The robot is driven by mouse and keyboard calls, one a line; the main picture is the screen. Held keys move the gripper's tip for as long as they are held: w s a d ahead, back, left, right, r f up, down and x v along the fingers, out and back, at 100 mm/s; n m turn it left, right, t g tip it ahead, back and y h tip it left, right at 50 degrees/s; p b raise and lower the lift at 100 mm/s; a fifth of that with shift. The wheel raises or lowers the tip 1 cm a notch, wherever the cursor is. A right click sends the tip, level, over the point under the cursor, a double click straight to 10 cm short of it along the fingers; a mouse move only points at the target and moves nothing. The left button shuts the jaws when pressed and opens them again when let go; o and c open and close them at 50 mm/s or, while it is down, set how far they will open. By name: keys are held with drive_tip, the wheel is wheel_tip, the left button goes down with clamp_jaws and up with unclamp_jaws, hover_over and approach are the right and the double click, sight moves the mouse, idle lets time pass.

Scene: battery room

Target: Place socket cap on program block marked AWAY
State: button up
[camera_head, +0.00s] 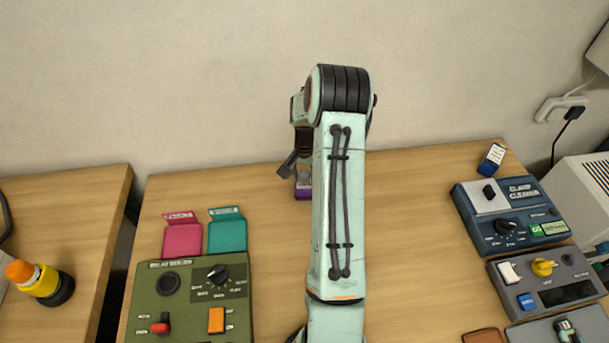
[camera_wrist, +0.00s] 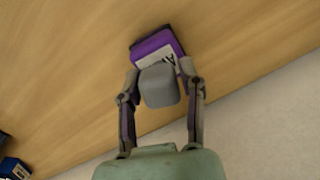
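A purple program block (camera_wrist: 153,46) lies on the table in the wrist view, with a pale label partly covered; only a letter or two shows, so its word cannot be read. The grey socket cap (camera_wrist: 160,87) is between the fingers of my gripper (camera_wrist: 163,82), which touch its two sides. The cap appears in front of the purple block, overlapping its label; whether it touches the block is unclear. In the head view the purple block (camera_head: 303,190) shows beside my arm, below my gripper (camera_head: 292,165); the cap is hidden there.
A pink block (camera_head: 182,239) and a teal block (camera_head: 227,235) lie left, behind a green control box (camera_head: 190,295). A blue device (camera_head: 510,212) and a grey device (camera_head: 545,278) stand right, with a small blue-and-white item (camera_head: 491,158) behind. The table between is mostly clear; a wall closes the back.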

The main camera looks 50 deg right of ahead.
sight(304, 172)
drive_tip(key=shift+o, duration=0.4)
wheel_tip(304, 172, up, 12)
drive_tip(key=w+a+r+n, duration=0.1)
drive_tip(key=a+r+n, duration=0.1)
drive_tip(key=a+r, duration=0.35)
drive_tip(key=s+a+r+n, duration=0.25)
drive_tip(key=a+n, duration=0.25)
drive_tip(key=a, duration=0.9)
drive_tip(key=s+a+n, duration=0.7)
drive_tip(key=s+a, duration=0.6)
drive_tip(key=a, duration=0.1)
drive_tip(key=shift+s+n+y, duration=0.35)
drive_tip(key=shift+n+y, duration=0.05)
